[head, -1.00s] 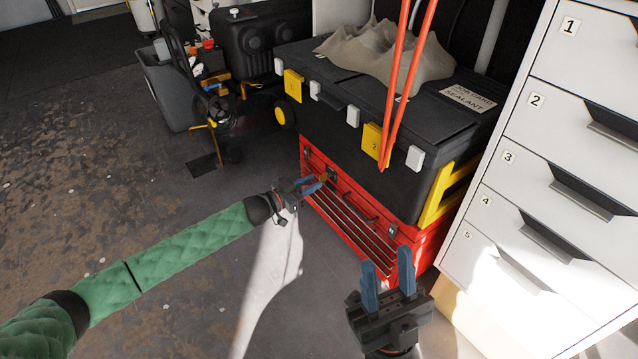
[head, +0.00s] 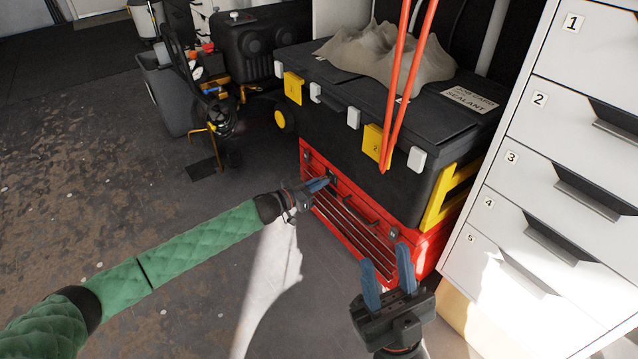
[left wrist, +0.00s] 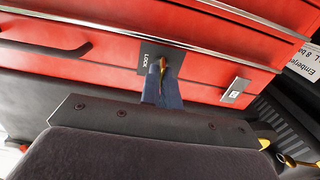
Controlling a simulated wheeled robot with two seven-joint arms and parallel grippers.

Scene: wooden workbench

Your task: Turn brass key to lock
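The red toolbox (head: 345,205) stands on the floor under a black case. In the left wrist view a dark plate marked LOCK (left wrist: 146,57) is on its red front, and the brass key (left wrist: 163,68) stands out there. My left gripper (head: 318,184) is at the toolbox's upper left front. Its blue fingers (left wrist: 161,92) are closed around the key, one on each side. The key is hidden behind the fingers in the head view. My right gripper (head: 386,256) is open and empty, in front of the toolbox's right end.
The black case (head: 350,140) with yellow and white latches sits on the toolbox. Two orange rods (head: 397,90) hang in front of it. A white drawer cabinet (head: 540,200) stands close on the right. The floor (head: 150,220) to the left is open.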

